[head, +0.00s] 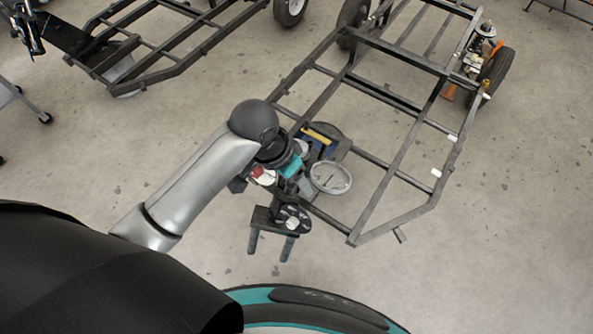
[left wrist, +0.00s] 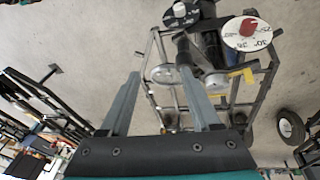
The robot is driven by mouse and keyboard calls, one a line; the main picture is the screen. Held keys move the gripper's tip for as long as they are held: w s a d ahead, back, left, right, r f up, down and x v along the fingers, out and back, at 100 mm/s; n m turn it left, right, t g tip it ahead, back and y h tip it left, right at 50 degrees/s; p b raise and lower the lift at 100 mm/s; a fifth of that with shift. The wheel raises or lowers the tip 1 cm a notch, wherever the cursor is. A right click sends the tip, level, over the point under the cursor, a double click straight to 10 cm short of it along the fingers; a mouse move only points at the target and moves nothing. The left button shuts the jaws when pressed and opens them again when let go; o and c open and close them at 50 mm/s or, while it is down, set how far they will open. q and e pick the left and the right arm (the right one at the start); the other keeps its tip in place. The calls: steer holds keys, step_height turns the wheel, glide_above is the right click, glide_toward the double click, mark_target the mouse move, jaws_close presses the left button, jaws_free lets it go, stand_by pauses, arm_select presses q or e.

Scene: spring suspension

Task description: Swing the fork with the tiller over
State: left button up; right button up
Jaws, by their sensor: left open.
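My left gripper (head: 270,256) is open and empty in the head view, its two grey fingers spread near the front-left corner of the black cart frame (head: 397,185). In the left wrist view the gripper (left wrist: 166,78) shows both fingers apart. Beyond them are a dark upright post (left wrist: 209,42), a white marked dial (left wrist: 247,33) with a red knob, and a yellow bar (left wrist: 240,72). A yellow bar (head: 319,136) also shows in the head view behind my arm. I cannot clearly tell which part is the fork or tiller; my arm hides part of that corner.
A round grey dish (head: 331,177) lies beside my wrist. A wheel (head: 495,76) and a spring unit (head: 485,32) are at the far right of the frame. A second cart frame (head: 180,52) stands at the upper left. The floor at lower right is clear.

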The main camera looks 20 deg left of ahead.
arm_select(q)
steer(key=w+a+r+m+g+y+p, duration=0.2)
steer(key=w+a+r, duration=0.15)
steer(key=r, duration=0.45)
steer(key=f, duration=0.5)
steer(key=d+f+b, duration=0.1)
steer(key=f, duration=0.4)
steer(key=s+f, duration=0.1)
steer(key=f, duration=0.4)
steer(key=shift+d+f+b, duration=0.1)
steer(key=shift+d+b, duration=0.2)
steer(key=shift+d, duration=0.1)
jaws_close()
steer(key=shift+w, duration=0.1)
